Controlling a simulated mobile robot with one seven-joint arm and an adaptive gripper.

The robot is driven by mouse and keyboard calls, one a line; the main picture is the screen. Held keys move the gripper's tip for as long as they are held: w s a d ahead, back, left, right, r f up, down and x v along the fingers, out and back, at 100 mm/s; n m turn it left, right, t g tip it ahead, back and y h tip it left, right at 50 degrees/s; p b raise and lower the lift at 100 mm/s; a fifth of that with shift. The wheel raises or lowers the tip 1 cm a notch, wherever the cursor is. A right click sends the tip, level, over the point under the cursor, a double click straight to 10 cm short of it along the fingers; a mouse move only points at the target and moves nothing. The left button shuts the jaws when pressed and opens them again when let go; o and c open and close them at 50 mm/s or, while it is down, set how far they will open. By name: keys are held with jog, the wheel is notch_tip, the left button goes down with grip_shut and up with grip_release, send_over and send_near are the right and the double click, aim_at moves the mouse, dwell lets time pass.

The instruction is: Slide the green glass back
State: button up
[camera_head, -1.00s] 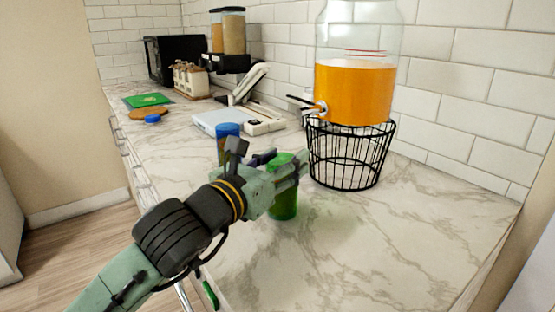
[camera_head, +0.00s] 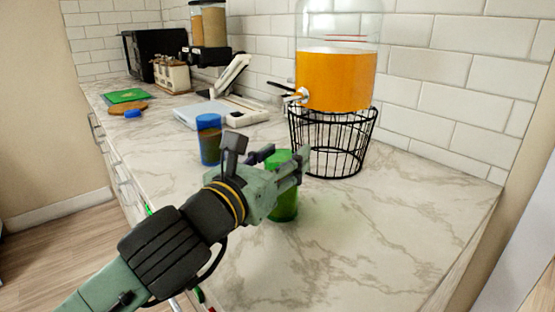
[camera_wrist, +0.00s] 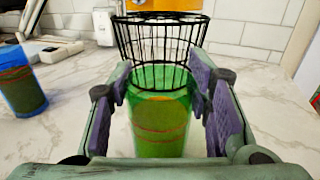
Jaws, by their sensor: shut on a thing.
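The green glass (camera_head: 284,205) stands upright on the marble counter, in front of the black wire stand. In the wrist view the green glass (camera_wrist: 160,125) sits between the two purple-padded fingers. My gripper (camera_head: 283,160) is shut on it, with one finger on each side of its upper part. The arm hides part of the glass's left side in the head view.
A black wire stand (camera_head: 330,145) holding an orange drink dispenser (camera_head: 337,80) is just behind the glass. A blue glass (camera_head: 209,140) stands to the left. The counter to the right (camera_head: 400,220) is clear; a tiled wall bounds the back.

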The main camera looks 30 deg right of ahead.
jog(key=shift+s+d+f+b, duration=0.1)
jog(key=shift+s+d+b, duration=0.1)
jog(key=shift+s+b, duration=1.2)
jog(key=s+d+b, duration=0.1)
jog(key=s+b, duration=0.4)
jog(key=s, duration=0.2)
jog(key=shift+b, duration=0.4)
jog(key=shift+s, duration=0.1)
jog(key=o, duration=1.6)
jog(key=shift+c, duration=0.2)
jog(key=shift+r, duration=0.2)
